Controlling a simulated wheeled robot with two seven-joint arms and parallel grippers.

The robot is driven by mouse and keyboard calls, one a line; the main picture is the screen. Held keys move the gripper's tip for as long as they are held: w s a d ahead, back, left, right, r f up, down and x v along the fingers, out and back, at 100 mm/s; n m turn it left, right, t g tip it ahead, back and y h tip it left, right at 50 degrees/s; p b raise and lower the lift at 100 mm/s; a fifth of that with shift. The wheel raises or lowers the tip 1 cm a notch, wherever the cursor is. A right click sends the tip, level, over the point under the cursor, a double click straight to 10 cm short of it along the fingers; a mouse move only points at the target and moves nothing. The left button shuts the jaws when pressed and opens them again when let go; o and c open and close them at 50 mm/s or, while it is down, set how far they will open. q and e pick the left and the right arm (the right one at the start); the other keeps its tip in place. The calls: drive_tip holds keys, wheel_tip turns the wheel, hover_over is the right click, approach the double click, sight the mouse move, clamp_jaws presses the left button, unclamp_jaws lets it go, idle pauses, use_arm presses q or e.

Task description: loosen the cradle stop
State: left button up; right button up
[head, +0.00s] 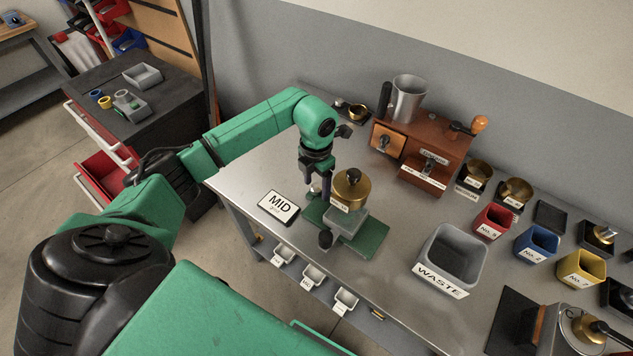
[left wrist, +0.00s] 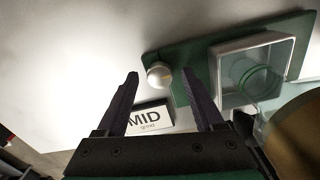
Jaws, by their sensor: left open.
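A green base plate (head: 372,238) lies on the steel bench and bears a grey square tray (head: 348,224). A brass canister with a black knob (head: 351,190) stands above the tray. In the left wrist view a small round silvery knob (left wrist: 160,75) sits at the near corner of the plate (left wrist: 185,52). It may be the cradle stop; I cannot tell for sure. My left gripper (left wrist: 160,82) is open, with the knob showing between its fingertips; contact cannot be told. In the head view the gripper (head: 319,192) points down beside the canister. A dark round knob (head: 325,239) stands at the plate's front.
A "MID" card (head: 279,206) lies left of the plate. A grey waste bin (head: 452,257) stands to the right, with red (head: 493,221), blue (head: 536,243) and yellow (head: 580,268) cups beyond. A wooden grinder box (head: 421,148) stands behind. Bare bench lies between plate and waste bin.

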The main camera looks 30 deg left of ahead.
use_arm(q)
drive_tip(key=shift+w, duration=0.1)
clamp_jaws()
